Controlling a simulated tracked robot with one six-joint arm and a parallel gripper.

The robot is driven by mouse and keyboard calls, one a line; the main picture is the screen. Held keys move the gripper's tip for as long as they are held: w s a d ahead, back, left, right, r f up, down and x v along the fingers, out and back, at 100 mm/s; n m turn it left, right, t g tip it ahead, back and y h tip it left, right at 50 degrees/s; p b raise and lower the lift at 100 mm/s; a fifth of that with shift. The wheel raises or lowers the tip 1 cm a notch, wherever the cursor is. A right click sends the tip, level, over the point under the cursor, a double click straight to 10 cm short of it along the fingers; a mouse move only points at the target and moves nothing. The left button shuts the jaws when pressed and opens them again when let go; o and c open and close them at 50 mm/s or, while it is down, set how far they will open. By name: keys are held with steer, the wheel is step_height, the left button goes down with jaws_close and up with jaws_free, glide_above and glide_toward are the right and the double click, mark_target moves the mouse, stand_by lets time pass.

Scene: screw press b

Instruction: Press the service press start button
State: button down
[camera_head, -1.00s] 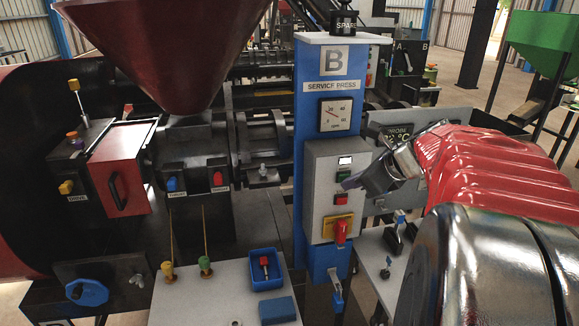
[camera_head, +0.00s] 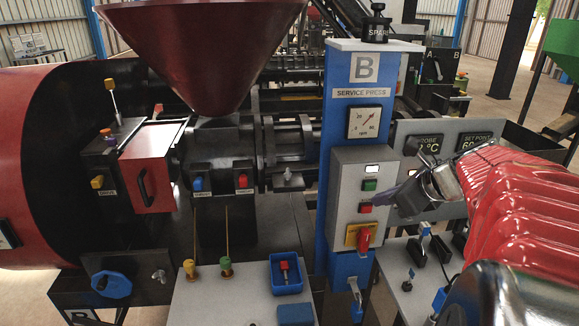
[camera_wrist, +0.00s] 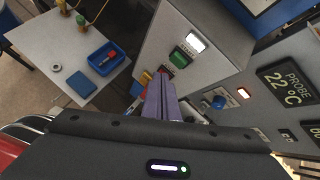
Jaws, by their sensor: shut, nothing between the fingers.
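The service press control box (camera_head: 347,205) is mounted on a blue column (camera_head: 340,120) marked B, SERVICE PRESS. Its face carries a lit white lamp (camera_head: 371,169), a green button (camera_head: 370,185), a red button (camera_head: 365,208) and a red switch handle (camera_head: 363,238) on a yellow plate. In the wrist view the green button (camera_wrist: 180,58) shows just beyond my fingers, below the lit lamp (camera_wrist: 196,43). My gripper (camera_head: 384,200) is shut and empty. Its tip is right of the buttons and looks apart from the green one.
A dial gauge (camera_head: 364,122) sits above the box. A grey panel with PROBE display (camera_head: 424,146) stands right of the column, behind my gripper. A bench (camera_head: 215,295) with a blue tray (camera_head: 286,274) is at lower left. A red hopper (camera_head: 205,55) hangs left.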

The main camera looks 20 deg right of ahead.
steer(key=s, duration=0.1)
steer(key=s+a, duration=0.1)
steer(key=s, duration=0.1)
steer(key=shift+s, duration=0.15)
stand_by(0.5)
